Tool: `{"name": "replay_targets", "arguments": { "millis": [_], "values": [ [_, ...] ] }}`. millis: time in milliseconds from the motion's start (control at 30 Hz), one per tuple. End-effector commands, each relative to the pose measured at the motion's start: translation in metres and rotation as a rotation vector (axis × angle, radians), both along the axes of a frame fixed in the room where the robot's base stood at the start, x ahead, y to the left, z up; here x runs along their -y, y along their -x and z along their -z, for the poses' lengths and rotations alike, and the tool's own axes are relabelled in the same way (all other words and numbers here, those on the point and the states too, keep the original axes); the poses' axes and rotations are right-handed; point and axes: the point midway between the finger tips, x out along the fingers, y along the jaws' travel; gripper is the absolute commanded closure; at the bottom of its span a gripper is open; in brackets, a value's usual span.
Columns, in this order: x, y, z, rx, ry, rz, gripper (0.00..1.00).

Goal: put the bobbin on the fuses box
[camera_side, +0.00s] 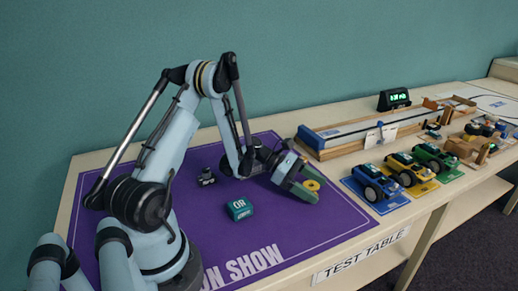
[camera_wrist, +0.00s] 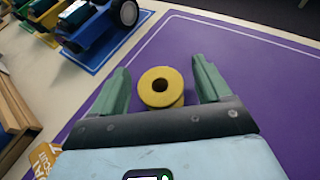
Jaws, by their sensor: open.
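The yellow bobbin (camera_side: 311,185), a short spool with a dark centre hole, is on the purple mat. In the wrist view the bobbin (camera_wrist: 160,87) is between the two green fingers, with purple showing on both sides. My gripper (camera_side: 318,190) is open around it, pointing down and to the right; it also shows in the wrist view (camera_wrist: 160,67). A small teal box (camera_side: 239,209) with a white marking sits on the mat to the left of my gripper. It looks like the fuses box, but its label is too small to read. It is outside the wrist view.
A small dark object (camera_side: 207,177) stands on the purple mat (camera_side: 335,218) behind the teal box. Blue, yellow and green model cars (camera_side: 407,169) stand to the right. A long wooden track (camera_side: 350,134) lies behind. The mat's front right is clear.

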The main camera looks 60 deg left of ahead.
Motion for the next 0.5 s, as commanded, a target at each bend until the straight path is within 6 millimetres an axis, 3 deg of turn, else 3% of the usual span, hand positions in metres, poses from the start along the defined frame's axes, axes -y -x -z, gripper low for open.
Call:
{"name": "replay_targets", "arguments": {
  "millis": [500],
  "values": [
    [-0.068, 0.053, -0.039, 0.000, 0.000, -0.003, 0.23]
  ]
}}
